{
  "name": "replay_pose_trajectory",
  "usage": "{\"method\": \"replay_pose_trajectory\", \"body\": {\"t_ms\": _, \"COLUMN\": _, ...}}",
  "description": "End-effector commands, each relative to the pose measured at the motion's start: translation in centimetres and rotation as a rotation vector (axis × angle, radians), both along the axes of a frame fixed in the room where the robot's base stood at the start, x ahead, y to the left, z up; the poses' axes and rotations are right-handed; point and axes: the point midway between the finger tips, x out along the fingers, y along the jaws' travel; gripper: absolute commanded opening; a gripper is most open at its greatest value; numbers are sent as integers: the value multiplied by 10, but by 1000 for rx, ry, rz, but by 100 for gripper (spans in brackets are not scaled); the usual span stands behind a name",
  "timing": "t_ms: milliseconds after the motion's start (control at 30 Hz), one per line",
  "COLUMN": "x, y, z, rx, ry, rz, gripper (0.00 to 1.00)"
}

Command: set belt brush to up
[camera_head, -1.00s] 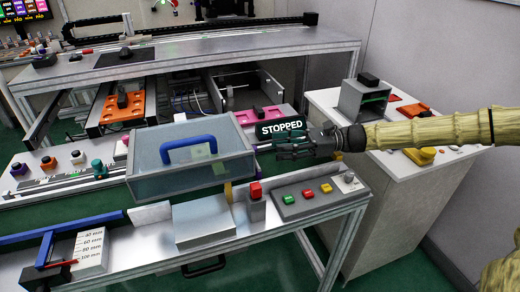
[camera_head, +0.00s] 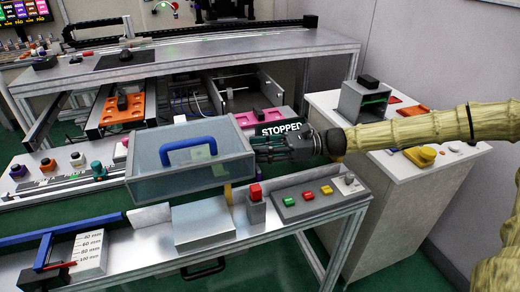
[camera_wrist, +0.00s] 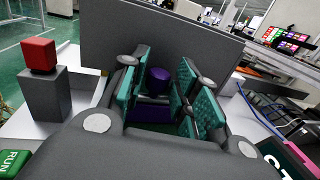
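My gripper (camera_head: 258,149) points left at the right end of the clear-walled cover with the blue handle (camera_head: 188,150). In the wrist view its green-padded fingers (camera_wrist: 162,82) stand apart. A purple knob on a purple base (camera_wrist: 158,80) shows between and beyond them; I cannot tell if either finger touches it. I cannot tell for sure whether the purple knob belongs to the belt brush, and no label for the brush is visible.
A red button on a grey post (camera_head: 255,193) stands just in front of my gripper. A panel with green and red buttons (camera_head: 307,197) is to its right. A black STOPPED sign (camera_head: 280,128) is close behind. A grey plate (camera_wrist: 170,45) stands beyond the fingers in the wrist view.

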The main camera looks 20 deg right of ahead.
Motion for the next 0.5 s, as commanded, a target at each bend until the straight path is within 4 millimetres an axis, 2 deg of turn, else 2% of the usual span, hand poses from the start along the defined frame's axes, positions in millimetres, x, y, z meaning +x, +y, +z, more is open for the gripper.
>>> {"method": "replay_pose_trajectory", "body": {"t_ms": 33, "x": 0, "y": 0, "z": 0, "rx": 0, "ry": 0, "rz": 0, "gripper": 15}}
{"method": "replay_pose_trajectory", "body": {"t_ms": 100, "x": 0, "y": 0, "z": 0, "rx": 0, "ry": 0, "rz": 0, "gripper": 2}}
{"method": "replay_pose_trajectory", "body": {"t_ms": 133, "x": 0, "y": 0, "z": 0, "rx": 0, "ry": 0, "rz": 0, "gripper": 0}}
{"method": "replay_pose_trajectory", "body": {"t_ms": 500, "x": 1, "y": 0, "z": 4, "rx": -1, "ry": 19, "rz": 0, "gripper": 0}}
